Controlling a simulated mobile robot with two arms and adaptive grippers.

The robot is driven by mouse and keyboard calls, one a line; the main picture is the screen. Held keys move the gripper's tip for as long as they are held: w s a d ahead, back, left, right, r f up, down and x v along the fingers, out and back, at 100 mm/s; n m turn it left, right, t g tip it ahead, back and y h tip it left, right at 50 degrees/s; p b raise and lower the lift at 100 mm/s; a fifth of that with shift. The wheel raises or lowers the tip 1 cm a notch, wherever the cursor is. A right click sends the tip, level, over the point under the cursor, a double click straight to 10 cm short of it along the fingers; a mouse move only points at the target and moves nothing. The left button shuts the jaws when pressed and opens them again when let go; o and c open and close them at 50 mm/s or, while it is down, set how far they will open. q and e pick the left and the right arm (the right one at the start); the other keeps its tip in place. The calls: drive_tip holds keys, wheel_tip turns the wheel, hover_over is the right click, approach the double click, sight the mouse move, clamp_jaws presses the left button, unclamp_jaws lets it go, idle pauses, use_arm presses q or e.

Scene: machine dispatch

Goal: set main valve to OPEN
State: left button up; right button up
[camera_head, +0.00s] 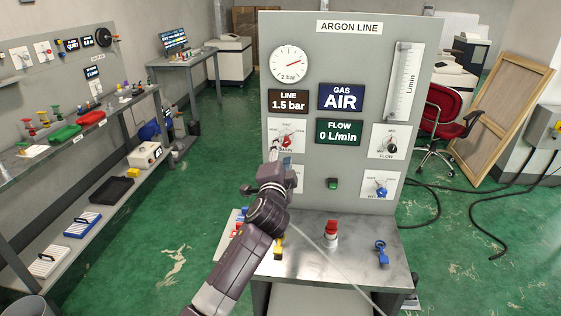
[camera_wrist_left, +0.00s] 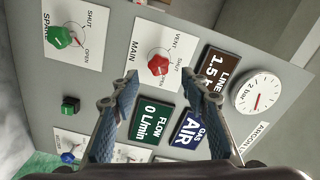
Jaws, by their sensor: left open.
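The main valve is a red knob (camera_head: 286,141) on a white plate labelled MAIN, at the left of the grey ARGON LINE panel (camera_head: 348,60). In the left wrist view the red knob (camera_wrist_left: 159,65) shows with VENT and SHUT marks beside it; I cannot clearly tell which mark its pointer faces. My left gripper (camera_wrist_left: 161,75) is open, its blue-padded fingers on either side of the knob in that view, with nothing between them. In the head view the left gripper (camera_head: 276,158) is just below the knob, its arm hiding part of the panel. My right gripper is not in view.
A green SPARE knob (camera_wrist_left: 60,37), a black FLOW knob (camera_head: 390,146) and a blue knob (camera_head: 381,190) are on the same panel. A red button (camera_head: 331,229) and a blue valve (camera_head: 381,252) stand on the ledge below. A shelf bench (camera_head: 60,165) stands left; green floor between is clear.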

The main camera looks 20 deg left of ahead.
use_arm(q)
drive_tip(key=s, duration=0.4)
drive_tip(key=shift+s+d, duration=0.15)
drive_tip(key=shift+d, duration=0.25)
